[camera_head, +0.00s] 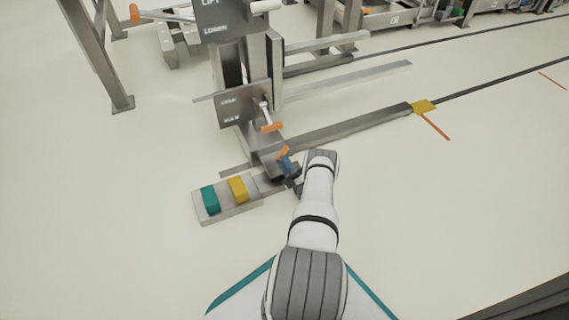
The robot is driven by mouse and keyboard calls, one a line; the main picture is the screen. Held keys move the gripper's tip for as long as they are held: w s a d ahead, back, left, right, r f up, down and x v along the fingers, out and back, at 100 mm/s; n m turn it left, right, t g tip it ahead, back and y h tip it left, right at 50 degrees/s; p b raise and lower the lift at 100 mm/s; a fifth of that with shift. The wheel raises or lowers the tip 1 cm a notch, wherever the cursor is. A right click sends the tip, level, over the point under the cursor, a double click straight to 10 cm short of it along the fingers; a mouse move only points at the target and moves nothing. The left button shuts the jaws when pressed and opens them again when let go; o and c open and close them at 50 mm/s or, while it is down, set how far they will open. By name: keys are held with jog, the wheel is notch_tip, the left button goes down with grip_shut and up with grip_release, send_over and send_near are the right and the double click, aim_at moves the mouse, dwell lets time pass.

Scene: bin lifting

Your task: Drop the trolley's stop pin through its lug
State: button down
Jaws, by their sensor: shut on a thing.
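My gripper (288,174) is at the foot of the trolley, low beside its base, at the end of my white arm. It is shut on a small piece with an orange end (284,153), which looks like the stop pin. My wrist and the gripper hide most of the pin. The trolley (247,90) is a grey steel column with sign plates and long rails running to the right. The lug is too small and too hidden to make out, so I cannot tell whether the pin is in it.
A grey tray (228,214) with a teal block (210,199) and a yellow block (238,188) lies left of my gripper. A lever with an orange grip (270,127) sticks out above it.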

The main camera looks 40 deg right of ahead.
jog(key=shift+f+b, duration=0.45)
jog(key=shift+f, duration=1.15)
dwell(0.4)
jog(key=shift+s+a+f, duration=0.1)
jog(key=shift+f, duration=0.25)
jog(key=c, duration=1.1)
grip_release()
jog(key=shift+r, duration=0.1)
jog(key=shift+c, duration=0.2)
jog(key=shift+r, duration=0.35)
notch_tip(320, 180, up, 2)
jog(key=shift+r+p, duration=0.15)
jog(key=shift+p, duration=0.7)
